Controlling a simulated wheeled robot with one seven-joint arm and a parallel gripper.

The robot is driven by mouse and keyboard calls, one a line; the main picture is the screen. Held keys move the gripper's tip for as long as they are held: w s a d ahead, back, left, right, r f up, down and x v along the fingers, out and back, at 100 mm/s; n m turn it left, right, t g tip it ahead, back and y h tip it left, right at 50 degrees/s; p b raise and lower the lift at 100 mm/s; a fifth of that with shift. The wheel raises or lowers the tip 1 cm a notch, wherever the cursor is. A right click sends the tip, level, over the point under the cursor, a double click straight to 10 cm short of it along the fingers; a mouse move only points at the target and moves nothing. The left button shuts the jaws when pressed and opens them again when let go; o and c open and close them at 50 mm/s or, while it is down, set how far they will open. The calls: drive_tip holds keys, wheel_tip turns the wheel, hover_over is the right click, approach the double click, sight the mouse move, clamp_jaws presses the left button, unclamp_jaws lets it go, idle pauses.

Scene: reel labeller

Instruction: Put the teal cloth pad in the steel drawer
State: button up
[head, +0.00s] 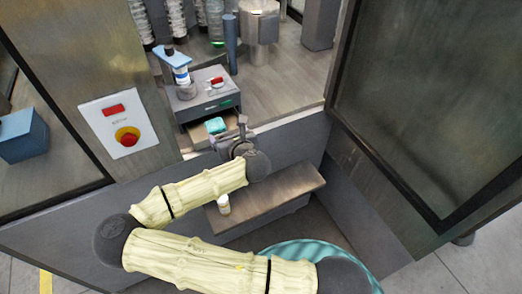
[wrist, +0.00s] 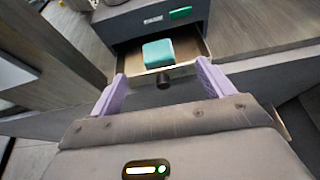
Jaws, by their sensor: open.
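The teal cloth pad (head: 216,125) lies inside the open drawer of the grey machine; it also shows in the wrist view (wrist: 158,53), with nothing gripping it. The steel drawer (head: 197,136) is pulled out, and its front with a dark round knob shows in the wrist view (wrist: 192,72). My gripper (wrist: 160,78) is open and empty, its two lilac fingers apart on either side of the drawer front's knob. In the head view, the gripper (head: 237,138) is just in front of and to the right of the drawer, partly hidden by its own wrist.
The grey machine (head: 219,103) with a green label stands on the wooden deck inside the cabinet opening. A brown shelf (head: 275,190) below carries a small white bottle (head: 223,204). A dark door panel (head: 430,100) stands at right, and a red button box (head: 118,123) at left.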

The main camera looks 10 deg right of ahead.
drive_tip(key=s+d+f+m+g+h, duration=0.35)
drive_tip(key=d+m, duration=0.55)
drive_tip(key=m, duration=0.3)
drive_tip(key=s+d+f+m+g+h, duration=0.2)
drive_tip(key=s+d+f+m+h, duration=0.15)
drive_tip(key=d+m, duration=0.7)
drive_tip(key=s+a+r+m+g+y, duration=0.2)
drive_tip(key=s+a+r+m, duration=0.1)
drive_tip(key=s+r+m, duration=0.3)
drive_tip(key=s+a+r+m+g+y, duration=0.1)
drive_tip(key=s+a+r+m+g, duration=0.2)
drive_tip(key=s+r+m, duration=0.4)
drive_tip(key=m, duration=0.3)
drive_tip(key=shift+a+y, duration=0.35)
drive_tip(key=shift+y, duration=0.05)
drive_tip(key=shift+c, duration=0.4)
